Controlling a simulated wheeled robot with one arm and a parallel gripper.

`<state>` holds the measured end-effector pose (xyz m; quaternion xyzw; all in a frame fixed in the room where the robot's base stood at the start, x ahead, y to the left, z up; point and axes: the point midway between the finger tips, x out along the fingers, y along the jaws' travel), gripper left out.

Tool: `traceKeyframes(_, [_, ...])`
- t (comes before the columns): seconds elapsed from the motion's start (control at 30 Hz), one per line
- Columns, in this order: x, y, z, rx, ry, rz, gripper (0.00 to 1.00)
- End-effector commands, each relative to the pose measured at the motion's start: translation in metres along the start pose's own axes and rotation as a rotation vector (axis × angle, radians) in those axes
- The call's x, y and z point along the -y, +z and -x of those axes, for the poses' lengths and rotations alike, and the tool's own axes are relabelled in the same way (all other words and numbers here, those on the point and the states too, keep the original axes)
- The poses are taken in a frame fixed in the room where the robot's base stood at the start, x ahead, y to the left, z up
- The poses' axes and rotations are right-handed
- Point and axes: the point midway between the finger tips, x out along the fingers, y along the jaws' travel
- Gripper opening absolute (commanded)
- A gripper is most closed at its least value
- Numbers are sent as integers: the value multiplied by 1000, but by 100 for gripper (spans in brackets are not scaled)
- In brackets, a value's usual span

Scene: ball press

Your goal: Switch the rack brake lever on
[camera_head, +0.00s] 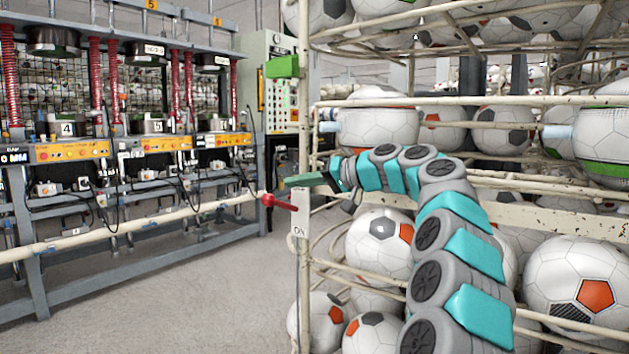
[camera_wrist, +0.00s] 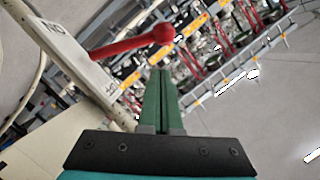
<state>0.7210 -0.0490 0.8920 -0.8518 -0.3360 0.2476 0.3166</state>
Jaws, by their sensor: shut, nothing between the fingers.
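The red brake lever (camera_head: 281,203) sits on a pale upright plate (camera_head: 299,215) on the rack's front post. It sticks out to the left, nearly level, with its round knob at the free end. The plate reads "ON" below the lever. My gripper (camera_head: 299,180) is just above the lever, its green fingers shut and empty. In the wrist view the lever (camera_wrist: 126,46) crosses beyond my closed fingertips (camera_wrist: 160,72), with the knob just past them. I cannot tell whether they touch. The "ON" lettering shows at upper left there.
The rack (camera_head: 560,219) of several soccer balls fills the right side, close around my arm. A pale rail (camera_head: 130,225) crosses at left in front of the press machines (camera_head: 110,150). A green block (camera_head: 283,67) is higher on the post. Grey floor (camera_head: 190,290) is clear at lower left.

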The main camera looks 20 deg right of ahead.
Motion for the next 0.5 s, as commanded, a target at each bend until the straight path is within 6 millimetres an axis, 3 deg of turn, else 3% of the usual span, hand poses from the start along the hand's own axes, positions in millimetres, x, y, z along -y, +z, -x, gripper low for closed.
traceKeyframes(0.5, [1, 23, -21, 2, -1, 1, 0])
